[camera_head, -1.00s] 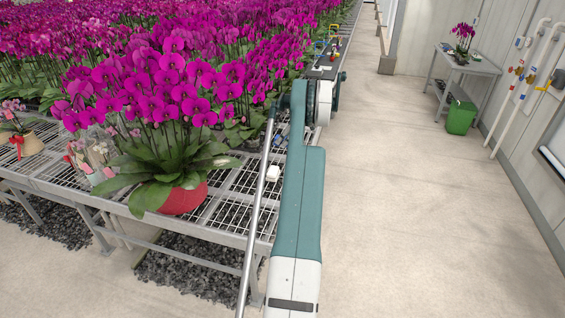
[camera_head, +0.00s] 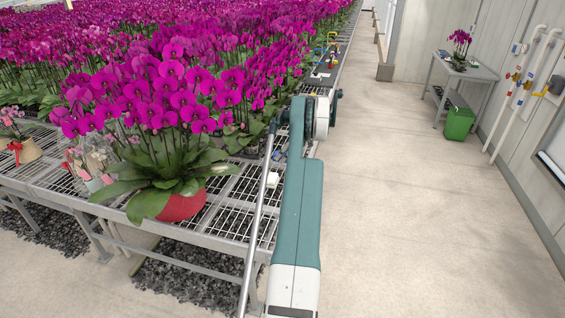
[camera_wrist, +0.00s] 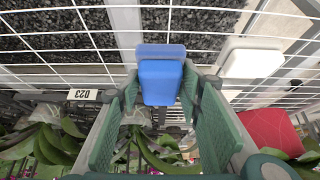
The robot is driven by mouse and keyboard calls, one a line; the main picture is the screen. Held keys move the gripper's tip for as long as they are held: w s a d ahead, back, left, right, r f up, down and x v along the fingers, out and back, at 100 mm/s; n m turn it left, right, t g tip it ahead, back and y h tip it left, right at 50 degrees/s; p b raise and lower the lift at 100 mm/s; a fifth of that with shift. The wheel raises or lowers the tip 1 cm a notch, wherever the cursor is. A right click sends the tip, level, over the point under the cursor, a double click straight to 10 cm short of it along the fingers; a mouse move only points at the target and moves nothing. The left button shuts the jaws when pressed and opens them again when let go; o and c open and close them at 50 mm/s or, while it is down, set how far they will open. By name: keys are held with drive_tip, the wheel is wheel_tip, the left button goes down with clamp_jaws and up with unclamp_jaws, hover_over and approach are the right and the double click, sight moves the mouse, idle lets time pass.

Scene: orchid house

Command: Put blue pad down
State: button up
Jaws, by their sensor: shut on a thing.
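The blue pad (camera_wrist: 160,82) is a small blue block with rounded edges, held upright between the green fingers of my gripper (camera_wrist: 160,88) in the wrist view. My gripper is shut on it, over the wire mesh bench top (camera_wrist: 75,30). I cannot tell whether the pad touches the mesh. In the head view a small blue patch (camera_head: 280,154), likely the pad, shows beside my arm above the bench (camera_head: 225,222). The gripper itself is mostly hidden there.
A white block (camera_wrist: 247,62) lies on the mesh right of the pad; it shows in the head view too (camera_head: 272,180). A red pot (camera_head: 181,206) with a large magenta orchid stands to the left. A label reading D23 (camera_wrist: 84,94) is nearby. The aisle (camera_head: 405,200) is clear.

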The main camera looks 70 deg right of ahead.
idle(0.3)
drive_tip(key=shift+f, duration=1.85)
drive_tip(key=shift+f+b, duration=0.6)
drive_tip(key=o, duration=1.1)
drive_tip(key=shift+r, duration=0.15)
drive_tip(key=shift+r+p, duration=0.6)
drive_tip(key=shift+r, duration=0.05)
drive_tip(key=v, duration=1.1)
drive_tip(key=shift+s+r, duration=0.25)
drive_tip(key=shift+s, duration=0.05)
